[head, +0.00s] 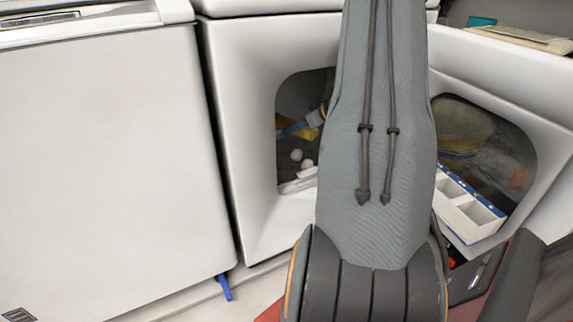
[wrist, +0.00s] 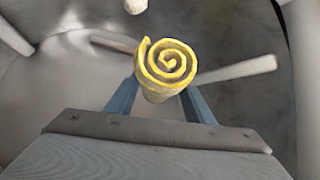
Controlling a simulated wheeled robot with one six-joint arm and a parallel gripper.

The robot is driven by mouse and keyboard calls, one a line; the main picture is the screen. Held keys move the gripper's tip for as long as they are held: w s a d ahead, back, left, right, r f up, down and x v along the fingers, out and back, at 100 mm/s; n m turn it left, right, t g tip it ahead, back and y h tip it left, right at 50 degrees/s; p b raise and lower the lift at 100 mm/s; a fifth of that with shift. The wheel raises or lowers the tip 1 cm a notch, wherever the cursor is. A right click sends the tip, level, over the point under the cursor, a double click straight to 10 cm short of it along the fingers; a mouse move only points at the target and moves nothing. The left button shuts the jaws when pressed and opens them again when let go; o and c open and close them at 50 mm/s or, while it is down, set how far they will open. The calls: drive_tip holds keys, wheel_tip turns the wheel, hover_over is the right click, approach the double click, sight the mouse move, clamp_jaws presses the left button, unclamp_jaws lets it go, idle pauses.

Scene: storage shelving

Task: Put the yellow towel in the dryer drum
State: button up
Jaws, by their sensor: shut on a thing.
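The yellow towel (wrist: 166,64) is rolled into a spiral and sits between the blue fingers of my gripper (wrist: 160,93) in the wrist view. My gripper is shut on it. Around it are the grey walls and pale ribs of the dryer drum (wrist: 235,42). In the head view, the towel shows as a small yellow patch (head: 315,118) inside the round-cornered opening of the white dryer (head: 247,110). My arm covers the right part of that opening. Whether the towel touches the drum wall is unclear.
White balls (head: 296,154) lie low in the drum; one shows in the wrist view (wrist: 135,5). A white appliance (head: 100,150) stands at left. At right is a pale panel with a dark window (head: 485,150) and a white divided box (head: 470,212). A blue object (head: 224,288) is near the floor.

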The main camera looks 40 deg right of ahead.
wheel_tip(320, 180, down, 10)
drive_tip(key=b, duration=0.4)
drive_tip(key=shift+b, duration=0.4)
drive_tip(key=shift+f, duration=0.25)
drive_tip(key=shift+f+p, duration=0.35)
drive_tip(key=o, duration=1.3)
drive_tip(key=shift+r, duration=0.1)
